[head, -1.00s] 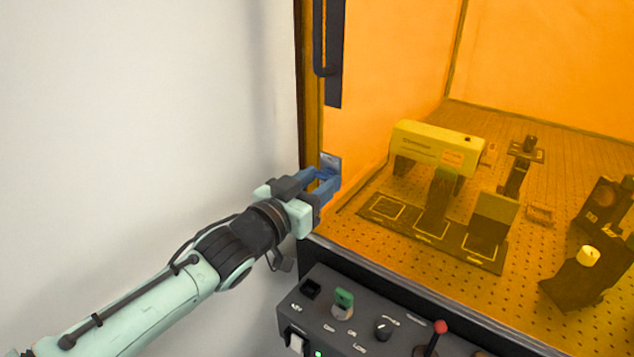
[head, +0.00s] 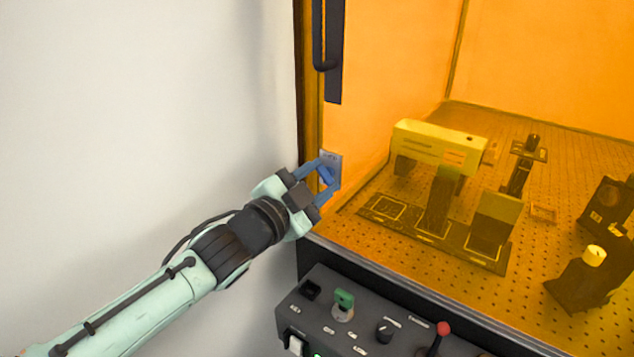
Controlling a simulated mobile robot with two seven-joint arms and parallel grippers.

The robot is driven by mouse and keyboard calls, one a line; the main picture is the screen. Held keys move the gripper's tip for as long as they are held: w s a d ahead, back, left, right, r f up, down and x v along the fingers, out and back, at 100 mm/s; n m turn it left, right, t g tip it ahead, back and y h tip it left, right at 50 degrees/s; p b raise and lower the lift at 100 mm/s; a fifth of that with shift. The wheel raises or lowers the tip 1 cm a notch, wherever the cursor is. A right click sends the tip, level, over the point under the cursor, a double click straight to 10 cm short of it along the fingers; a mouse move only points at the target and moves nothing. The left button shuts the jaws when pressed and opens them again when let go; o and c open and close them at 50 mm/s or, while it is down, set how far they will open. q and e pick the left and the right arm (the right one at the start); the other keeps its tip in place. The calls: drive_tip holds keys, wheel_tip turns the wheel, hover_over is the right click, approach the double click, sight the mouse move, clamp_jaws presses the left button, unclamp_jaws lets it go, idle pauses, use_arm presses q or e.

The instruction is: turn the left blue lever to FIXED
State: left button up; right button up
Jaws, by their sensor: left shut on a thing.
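The left blue lever (head: 326,176) sits on a small grey plate (head: 333,163) on the left post of the orange enclosure, below the dark door handle. The lever looks tilted; the lettering on the plate is too small to read. My left gripper (head: 323,182) comes in from the lower left and is shut on the lever, one blue finger above it and one below. The fingers hide part of the lever. My right gripper is out of view.
A dark control panel (head: 365,325) with a green key switch (head: 344,299), a knob and a red-tipped stick (head: 443,328) lies below. Behind the orange pane stand a yellow laser box (head: 438,143) and optics on a perforated plate. The left wall (head: 140,100) is bare.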

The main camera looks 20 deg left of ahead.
use_arm(q)
drive_tip(key=m, duration=0.4)
drive_tip(key=shift+m, duration=0.3)
drive_tip(key=shift+m+b, duration=0.45)
drive_tip(key=shift+m, duration=1.45)
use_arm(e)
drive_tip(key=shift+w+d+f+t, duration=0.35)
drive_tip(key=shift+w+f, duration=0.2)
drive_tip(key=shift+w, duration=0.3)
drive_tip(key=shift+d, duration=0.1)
use_arm(q)
drive_tip(key=o, duration=1.1)
drive_tip(key=shift+c, duration=0.2)
drive_tip(key=shift+s, duration=0.1)
